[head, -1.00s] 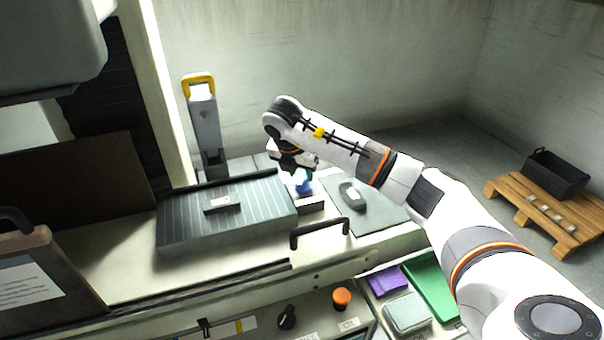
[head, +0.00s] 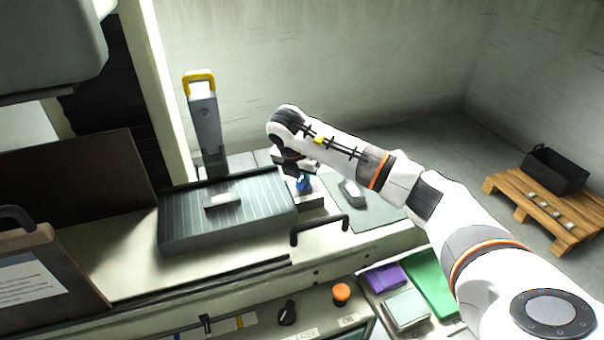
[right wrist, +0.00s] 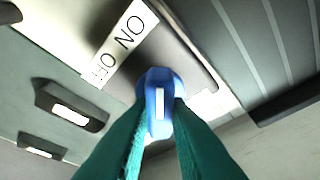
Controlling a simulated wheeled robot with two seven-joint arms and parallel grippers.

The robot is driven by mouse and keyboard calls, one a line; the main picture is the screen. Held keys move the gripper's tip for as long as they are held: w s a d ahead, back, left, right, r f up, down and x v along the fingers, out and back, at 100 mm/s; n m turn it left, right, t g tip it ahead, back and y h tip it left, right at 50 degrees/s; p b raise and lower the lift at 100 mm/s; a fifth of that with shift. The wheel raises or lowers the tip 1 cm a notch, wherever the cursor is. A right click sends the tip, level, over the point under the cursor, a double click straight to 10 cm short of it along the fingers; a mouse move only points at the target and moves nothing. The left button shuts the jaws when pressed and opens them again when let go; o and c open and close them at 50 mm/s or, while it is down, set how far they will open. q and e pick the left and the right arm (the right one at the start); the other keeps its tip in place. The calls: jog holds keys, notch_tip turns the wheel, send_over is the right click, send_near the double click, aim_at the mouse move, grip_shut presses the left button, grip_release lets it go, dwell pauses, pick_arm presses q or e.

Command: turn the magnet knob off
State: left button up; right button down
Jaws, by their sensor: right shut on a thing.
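The magnet knob (head: 303,184) is blue and sits on a small block at the right end of a dark ribbed magnet plate (head: 172,234). In the right wrist view the knob (right wrist: 159,82) has a white stripe running nearly up and down the picture. A white label (right wrist: 120,42) beside it reads ON at its upper end and OFF at its lower end. I cannot tell which word the stripe marks. My right gripper (right wrist: 159,112) is shut on the knob, with a teal finger on each side. My left gripper is not in view.
A small metal part (head: 222,198) lies on the plate. A grey mat with a grey item (head: 351,192) is right of the knob. A black handle (head: 320,230) stands in front. A yellow-topped column (head: 206,120) rises behind. A pallet with a black bin (head: 555,172) is far right.

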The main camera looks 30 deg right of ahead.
jog(key=n+b, duration=0.1)
jog(key=n, duration=0.1)
jog(key=n+t+y+b, duration=0.1)
jog(key=b, duration=0.1)
jog(key=shift+d+f+n, duration=0.15)
jog(key=shift+n, duration=0.25)
jog(key=n+y+b, duration=0.1)
jog(key=n+b, duration=0.1)
jog(key=shift+s+n+t, duration=0.1)
jog(key=shift+n+t, duration=0.3)
jog(key=n+y+b, duration=0.1)
jog(key=n, duration=0.1)
jog(key=shift+d+n, duration=0.1)
jog(key=shift+n, duration=0.2)
jog(key=n+y, duration=0.1)
jog(key=n, duration=0.2)
jog(key=shift+d+n+y+b, duration=0.1)
jog(key=shift+n+y+b, duration=0.2)
jog(key=shift+b, duration=0.05)
jog(key=shift+d+r+n+y, duration=0.15)
jog(key=shift+n+y, duration=0.3)
jog(key=shift+n, duration=0.8)
jog(key=shift+a+r+n+y, duration=0.1)
jog(key=shift+n+y, duration=0.35)
jog(key=shift+n, duration=0.8)
jog(key=c, duration=1.4)
grip_release()
